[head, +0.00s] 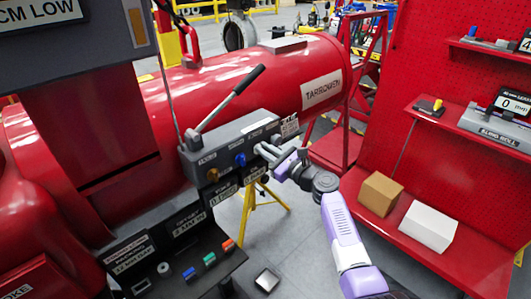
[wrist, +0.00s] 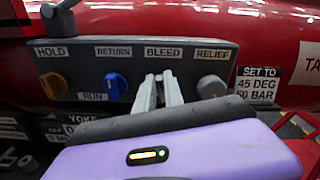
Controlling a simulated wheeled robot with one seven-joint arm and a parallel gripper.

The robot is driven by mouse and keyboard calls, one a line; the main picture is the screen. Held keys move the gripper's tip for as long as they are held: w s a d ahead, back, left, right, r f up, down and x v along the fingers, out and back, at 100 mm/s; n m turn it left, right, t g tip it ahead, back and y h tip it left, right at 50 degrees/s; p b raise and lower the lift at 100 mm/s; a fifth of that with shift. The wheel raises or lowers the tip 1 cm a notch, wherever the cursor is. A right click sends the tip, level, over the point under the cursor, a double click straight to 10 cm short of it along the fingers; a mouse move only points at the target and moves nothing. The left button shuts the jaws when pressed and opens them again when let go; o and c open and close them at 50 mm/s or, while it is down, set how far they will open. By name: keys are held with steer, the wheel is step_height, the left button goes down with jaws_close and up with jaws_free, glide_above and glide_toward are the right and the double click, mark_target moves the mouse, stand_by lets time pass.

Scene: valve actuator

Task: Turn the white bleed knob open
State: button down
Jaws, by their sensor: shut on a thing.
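The grey control box (head: 203,153) carries a row of knobs, and its face fills the middle of the wrist view (wrist: 215,55). The BLEED label (wrist: 163,52) sits directly above my fingertips. My gripper (wrist: 160,88) is shut at the spot under that label, its two pale fingers close together. The white bleed knob is hidden between and behind the fingers, so its turn angle cannot be seen. In the head view my gripper (head: 264,150) reaches the right part of the box face from the right.
A blue return knob (wrist: 117,85) is left of my fingers and a grey relief knob (wrist: 211,87) close on the right. A yellow hold knob (wrist: 54,85) is further left. A long lever (head: 233,97) rises from the box. A red shelf with boxes (head: 433,227) stands right.

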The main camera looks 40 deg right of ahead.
steer(key=shift+a+f+n+b, duration=0.25)
steer(key=shift+f+n+b, duration=0.05)
steer(key=shift+n+b, duration=1.8)
steer(key=shift+a+f+n+b, duration=0.2)
steer(key=shift+f+n+b, duration=0.15)
steer(key=shift+n+b, duration=1.75)
steer(key=shift+a+f+n+b, duration=0.3)
steer(key=shift+n+b, duration=1.3)
steer(key=shift+n, duration=1)
steer(key=c, duration=1.4)
jaws_free()
steer(key=shift+c, duration=0.2)
steer(key=shift+r, duration=0.1)
steer(key=shift+s, duration=0.1)
